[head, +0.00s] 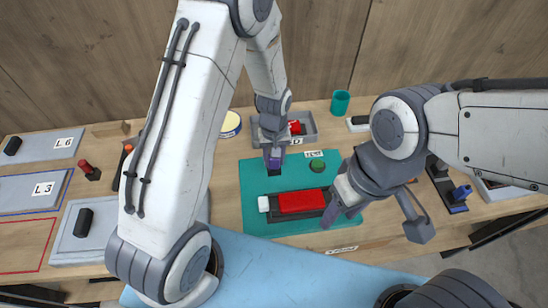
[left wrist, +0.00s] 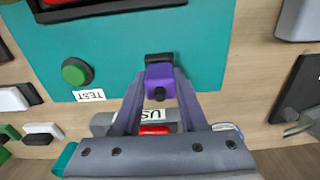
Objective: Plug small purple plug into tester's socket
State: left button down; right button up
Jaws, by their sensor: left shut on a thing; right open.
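A small purple plug (left wrist: 160,78) sits between the fingertips of my left gripper (left wrist: 161,88), which is shut on it. A black part (left wrist: 159,59) lies directly at its far end; I cannot tell whether this is the tester's socket or how far the plug is in it. In the head view my left gripper (head: 273,152) is over the back left of the teal tester board (head: 254,200). A green button (head: 317,164) stands on the board beside a TEST label. My right gripper (head: 338,203) is open by the right end of a red and black block (head: 300,202).
A grey tray (head: 309,138) with a red item is behind the board.

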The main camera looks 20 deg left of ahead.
pick_arm(q)
jog(key=shift+f, duration=0.25)
jog(key=shift+c, duration=1.8)
grip_release()
notch_tip(320, 180, up, 9)
jog(key=shift+r+b, duration=0.1)
jog(key=shift+b, duration=0.95)
jog(key=shift+r, duration=0.65)
